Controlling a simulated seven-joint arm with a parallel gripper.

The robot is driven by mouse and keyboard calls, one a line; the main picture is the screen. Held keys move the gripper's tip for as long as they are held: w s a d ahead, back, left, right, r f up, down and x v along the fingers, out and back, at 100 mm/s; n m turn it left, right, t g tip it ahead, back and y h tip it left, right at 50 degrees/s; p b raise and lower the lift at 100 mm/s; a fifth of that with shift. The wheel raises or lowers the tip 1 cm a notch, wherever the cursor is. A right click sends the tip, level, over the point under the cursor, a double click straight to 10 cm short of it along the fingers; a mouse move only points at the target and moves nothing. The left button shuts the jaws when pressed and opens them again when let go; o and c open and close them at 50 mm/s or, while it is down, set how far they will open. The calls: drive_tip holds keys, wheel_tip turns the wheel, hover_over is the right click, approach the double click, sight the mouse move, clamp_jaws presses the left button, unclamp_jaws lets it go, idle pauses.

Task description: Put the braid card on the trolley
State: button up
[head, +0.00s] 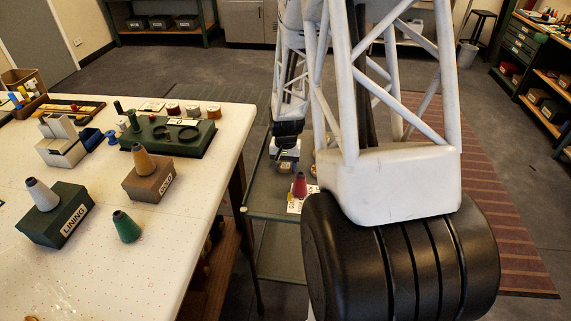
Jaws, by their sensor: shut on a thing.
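The trolley (262,208) is a grey-green, shelved stand to the right of the white table. My gripper (287,158) hangs over the far part of its top, small and partly hidden by my own arm. It is shut on a small pale item with a yellowish part, which I take to be the braid card (285,166). Its details are too small to make out. I cannot tell whether the item touches the trolley top. A red cone (299,186) stands on the trolley, with a pale printed card beside and below it.
The white table (150,275) at left holds a green LINING box (52,222), a brown box (146,182), a green cone (126,227), a dark green case (168,138) and thread spools. My arm hides the trolley's right side. Bare trolley top shows at front left.

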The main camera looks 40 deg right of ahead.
sight(285, 166)
drive_tip(key=o, duration=0.9)
drive_tip(key=shift+r, duration=0.1)
wheel_tip(285, 166, up, 12)
idle(0.3)
drive_tip(key=shift+a+r, duration=0.1)
idle(0.5)
